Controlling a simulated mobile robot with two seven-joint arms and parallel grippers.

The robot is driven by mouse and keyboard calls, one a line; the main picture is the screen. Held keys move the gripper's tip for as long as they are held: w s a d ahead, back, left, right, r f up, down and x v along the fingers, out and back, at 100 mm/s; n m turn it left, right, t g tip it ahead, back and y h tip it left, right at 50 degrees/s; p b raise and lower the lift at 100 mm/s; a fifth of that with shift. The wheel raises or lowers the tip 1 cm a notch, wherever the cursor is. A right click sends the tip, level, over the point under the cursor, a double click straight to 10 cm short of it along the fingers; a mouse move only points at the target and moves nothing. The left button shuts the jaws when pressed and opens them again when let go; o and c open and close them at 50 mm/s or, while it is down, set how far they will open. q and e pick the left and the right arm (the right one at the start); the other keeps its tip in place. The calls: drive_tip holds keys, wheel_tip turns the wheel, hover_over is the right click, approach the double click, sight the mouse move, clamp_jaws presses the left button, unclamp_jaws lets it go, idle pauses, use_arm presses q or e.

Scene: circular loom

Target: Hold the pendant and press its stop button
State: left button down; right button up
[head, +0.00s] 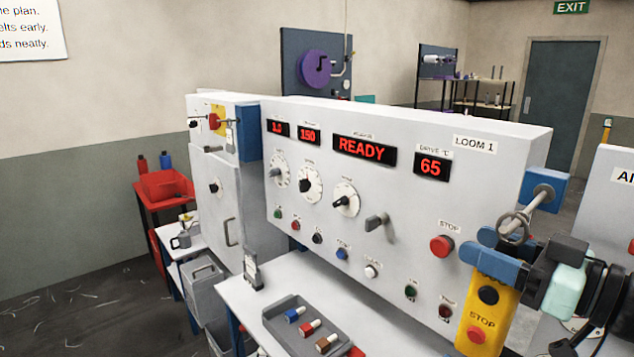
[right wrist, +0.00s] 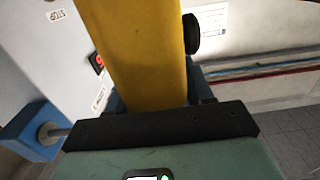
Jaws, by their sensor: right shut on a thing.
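The yellow pendant (head: 484,318) is at the lower right of the head view, roughly upright and slightly tilted. It has a black button (head: 488,295), a STOP label and a red stop button (head: 476,335) on its front. My right gripper (head: 494,256) is shut on the pendant's upper part, its blue fingers across it. In the right wrist view the yellow pendant body (right wrist: 140,50) stands up from between the fingers, with a black button at its side. A metal ring (head: 514,228) and a peg from a blue block (head: 545,190) show just above the gripper. My left gripper is out of view.
The loom's white panel (head: 400,225) stands close behind the pendant, with its own red STOP button (head: 442,246) and a READY display (head: 364,149). A grey tray (head: 270,325) with several small coloured pieces lies on the bench in front.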

drive_tip(key=o, duration=1.2)
drive_tip(key=shift+o, duration=0.2)
